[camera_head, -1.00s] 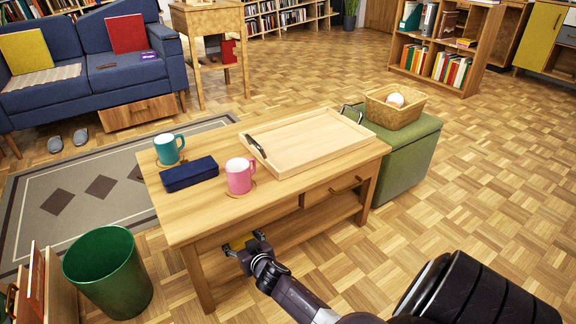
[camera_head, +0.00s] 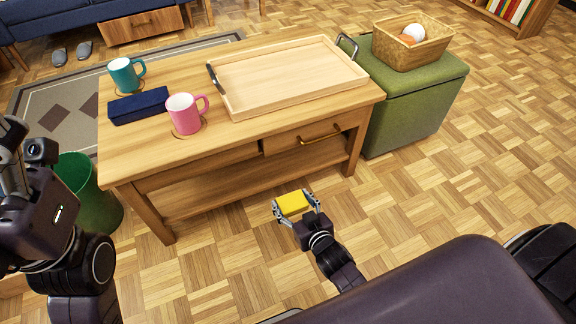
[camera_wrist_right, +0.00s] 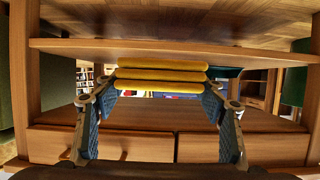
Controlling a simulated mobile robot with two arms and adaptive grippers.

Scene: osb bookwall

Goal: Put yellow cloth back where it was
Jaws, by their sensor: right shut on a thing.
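The yellow cloth (camera_head: 292,203) is a folded block held between the fingers of my right gripper (camera_head: 297,205). It is in the air in front of the coffee table (camera_head: 150,155), above the floor. In the right wrist view the cloth (camera_wrist_right: 160,75) shows as stacked yellow folds between the two fingers (camera_wrist_right: 160,105). That view looks at the table's lower shelf (camera_wrist_right: 190,48) and drawer fronts (camera_wrist_right: 230,148) upside down. My left gripper (camera_head: 12,165) is at the left edge, partly cut off; its fingers are not clear.
On the table are a teal mug (camera_head: 126,74), a navy case (camera_head: 138,105), a pink mug (camera_head: 187,113) and a wooden tray (camera_head: 290,78). A green ottoman (camera_head: 415,105) with a basket (camera_head: 412,42) stands right. A green bin (camera_head: 90,190) stands left. Floor in front is free.

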